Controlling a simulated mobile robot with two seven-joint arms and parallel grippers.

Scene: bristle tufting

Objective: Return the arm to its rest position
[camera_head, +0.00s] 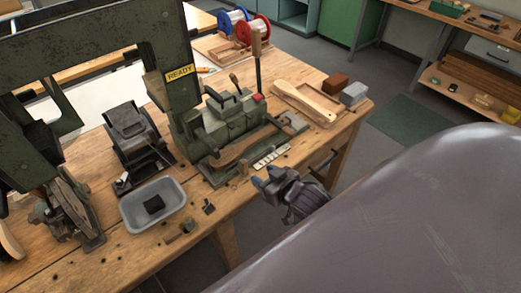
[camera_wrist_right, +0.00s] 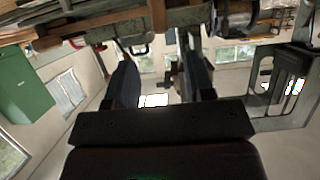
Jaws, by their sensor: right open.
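My right gripper (camera_head: 268,183) is in front of the workbench's front edge in the head view, with its two blue-grey fingertips towards the green machine. In the right wrist view the right gripper (camera_wrist_right: 165,85) shows two dark fingers spread apart with nothing between them. My large grey-purple right arm (camera_head: 400,210) fills the lower right of the head view and hides part of the floor. My left gripper is not in view.
The wooden workbench (camera_head: 230,205) carries a green clamping machine (camera_head: 228,120) with a brown brush handle (camera_head: 240,150). A grey tray (camera_head: 135,213) holds a dark block. A tall green press labelled READY (camera_head: 180,73) stands behind. Clear floor (camera_head: 385,85) lies right of the bench.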

